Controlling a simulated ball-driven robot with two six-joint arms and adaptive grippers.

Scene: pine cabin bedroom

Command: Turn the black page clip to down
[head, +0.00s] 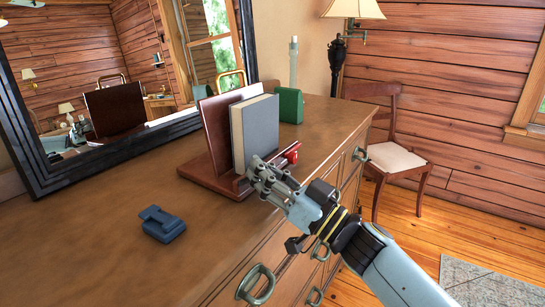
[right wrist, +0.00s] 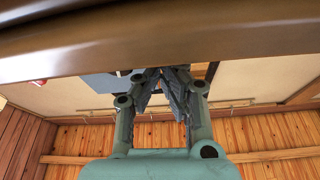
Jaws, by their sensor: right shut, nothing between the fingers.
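A dark wooden book stand (head: 215,131) holds an upright grey book (head: 256,132) on the dresser. A red clip (head: 291,152) shows at the right part of the stand's front ledge. I cannot make out the black page clip; my right gripper covers part of the ledge in front of the book. My right gripper (head: 259,170) is shut and empty, with its fingertips at the ledge just below the book. The right wrist view shows its fingers (right wrist: 165,74) together under a brown wooden edge (right wrist: 60,62). My left gripper is out of view.
A blue box-like object (head: 162,224) lies at the front left of the dresser top (head: 100,240). A green object (head: 290,105) and a pale candle (head: 293,62) stand behind the stand. A black-framed mirror (head: 110,154) is at the back left.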

